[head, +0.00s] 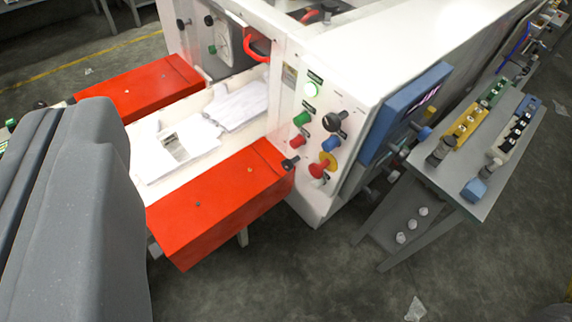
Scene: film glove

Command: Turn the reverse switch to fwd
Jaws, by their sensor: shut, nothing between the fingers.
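The white machine's control panel (318,110) faces me at the centre. A black rotary knob (335,121) sits at its upper right, and a smaller black switch (291,163) sits low at its left edge. The labels are too small to read, so I cannot tell which is the reverse switch or where it points. My gripper (75,115) shows as large grey rounded parts at the left edge, close to the camera. It is shut and empty, and appears apart from the panel, with the red cover between them in the picture.
Red covers (215,205) flank white sheets. A grey bench (480,160) stands right; floor in front is mostly clear.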

